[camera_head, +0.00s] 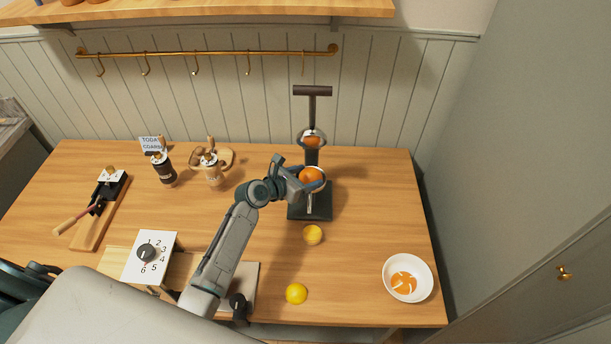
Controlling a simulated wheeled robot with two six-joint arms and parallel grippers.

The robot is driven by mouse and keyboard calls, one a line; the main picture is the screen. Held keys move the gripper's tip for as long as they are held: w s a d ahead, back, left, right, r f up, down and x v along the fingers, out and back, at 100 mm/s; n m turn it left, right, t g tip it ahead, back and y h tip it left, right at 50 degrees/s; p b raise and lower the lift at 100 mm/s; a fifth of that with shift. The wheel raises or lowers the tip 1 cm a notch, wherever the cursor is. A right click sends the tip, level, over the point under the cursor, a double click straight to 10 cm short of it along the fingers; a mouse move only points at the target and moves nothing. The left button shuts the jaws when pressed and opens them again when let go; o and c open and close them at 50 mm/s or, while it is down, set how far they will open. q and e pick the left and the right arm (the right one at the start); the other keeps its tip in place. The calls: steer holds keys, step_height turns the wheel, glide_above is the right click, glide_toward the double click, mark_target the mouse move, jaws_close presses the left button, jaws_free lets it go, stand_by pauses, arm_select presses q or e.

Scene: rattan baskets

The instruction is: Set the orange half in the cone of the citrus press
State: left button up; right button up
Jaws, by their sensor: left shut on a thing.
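The citrus press (311,205) stands near the back right of the table, with a dark base, a T-shaped handle up and a shiny upper dome. The orange half (312,175) is at the height of the press's cone, in front of the column. My left gripper (311,183) is shut on it, with the fingers around its sides. The cone is mostly hidden by the fruit and gripper, so I cannot tell whether the half touches it. My right gripper is not in view.
A yellow citrus piece (312,234) and a yellow fruit (296,293) lie in front of the press. A white bowl (425,281) with orange pieces stands front right. Two grinders (162,169) (213,173), a dial box (160,241) and a board (99,226) are left.

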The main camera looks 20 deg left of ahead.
arm_select(q)
steer(key=o, duration=1.1)
steer(key=shift+f, duration=0.1)
steer(key=shift+s, duration=0.1)
steer(key=shift+s+a, duration=0.25)
steer(key=b+v, duration=0.1)
steer(key=v, duration=0.4)
steer(key=b+v, duration=0.1)
steer(key=v, duration=0.4)
steer(key=shift+d+r, duration=0.1)
steer(key=shift+r, duration=0.15)
